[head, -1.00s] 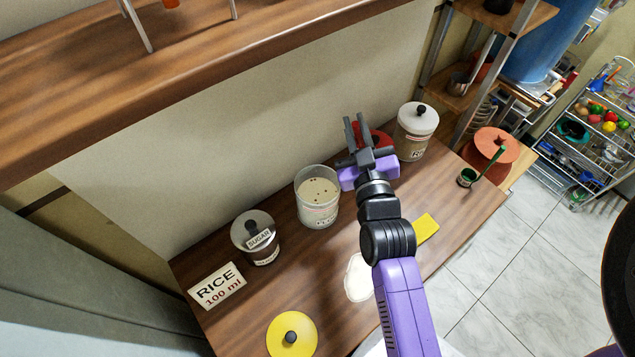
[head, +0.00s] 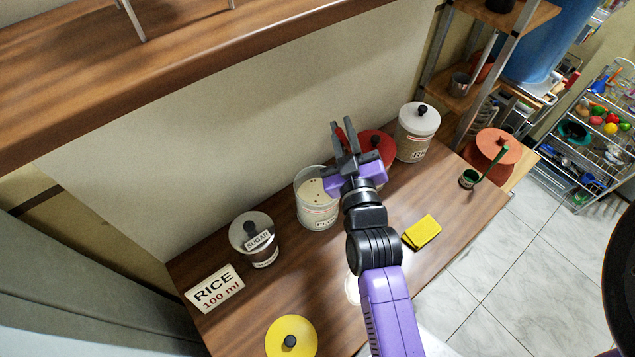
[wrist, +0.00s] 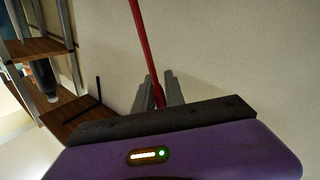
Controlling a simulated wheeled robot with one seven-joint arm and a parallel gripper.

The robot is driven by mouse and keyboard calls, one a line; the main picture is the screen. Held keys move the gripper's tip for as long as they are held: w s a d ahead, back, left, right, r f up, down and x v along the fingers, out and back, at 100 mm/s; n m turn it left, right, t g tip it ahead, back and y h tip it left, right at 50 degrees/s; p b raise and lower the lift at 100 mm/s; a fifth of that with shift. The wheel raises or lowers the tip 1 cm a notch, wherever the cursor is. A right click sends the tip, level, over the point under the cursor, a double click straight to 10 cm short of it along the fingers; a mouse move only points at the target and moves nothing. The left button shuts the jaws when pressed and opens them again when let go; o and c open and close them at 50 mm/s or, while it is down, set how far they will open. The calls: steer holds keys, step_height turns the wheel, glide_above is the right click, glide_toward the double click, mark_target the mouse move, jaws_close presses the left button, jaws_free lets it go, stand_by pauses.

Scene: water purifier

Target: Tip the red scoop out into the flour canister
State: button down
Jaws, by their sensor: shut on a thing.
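The flour canister (head: 317,214) stands open on the counter against the wall, pale flour with several dark specks inside. Its label is partly covered by my arm. My gripper (head: 343,134) is just right of the canister's mouth, fingers pointing up and toward the wall. It is shut on the red scoop (head: 340,135), of which only a short red piece shows between the fingers. In the wrist view the scoop's long red handle (wrist: 145,58) runs up from between the fingertips (wrist: 159,92). The scoop's bowl and anything in it are hidden.
A red lid (head: 380,143) is behind my gripper; a white-lidded jar (head: 415,135) stands to its right. A sugar jar (head: 256,241) and a RICE 100 ml card (head: 214,288) are left. A yellow lid (head: 291,336), yellow sponge (head: 422,232) and white patch (head: 352,290) lie in front.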

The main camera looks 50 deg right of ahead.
steer(key=shift+w+a+r+n+b, duration=0.1)
steer(key=shift+w+a+n+b, duration=0.05)
steer(key=shift+w+a+n, duration=0.3)
steer(key=shift+w+a+r+n+b, duration=0.1)
steer(key=shift+a+r+n+b, duration=0.1)
steer(key=shift+a, duration=0.4)
steer(key=shift+w+a+r+n+b, duration=0.1)
steer(key=shift+w+a+n, duration=0.25)
steer(key=shift+a, duration=0.15)
steer(key=shift+w+a, duration=0.1)
steer(key=shift+a, duration=0.05)
steer(key=shift+w+a+f+n+b, duration=0.1)
steer(key=shift+w+a+n+b, duration=0.2)
steer(key=shift+a+n+b, duration=0.25)
steer(key=shift+w+a+f+n+t+b, duration=0.15)
steer(key=shift+w+a+n+t+b, duration=0.15)
steer(key=shift+a+n, duration=0.2)
steer(key=shift+w+a+f+n+t+b, duration=0.15)
steer(key=shift+a+n+t+b, duration=0.1)
steer(key=shift+a+n, duration=0.15)
steer(key=shift+w+a+f+n+t+y+b, duration=0.15)
steer(key=shift+w+a+f+n+b, duration=0.1)
steer(key=shift+a+n+b, duration=0.35)
steer(key=shift+w+a+f+n+t+y+b, duration=0.1)
steer(key=shift+w+a+f+n+t+b, duration=0.15)
steer(key=shift+n, duration=0.5)
steer(key=shift+w+a+f+n+t+y+b, duration=0.1)
steer(key=shift+w+a+f+n+b, duration=0.15)
steer(key=shift+n+b, duration=0.35)
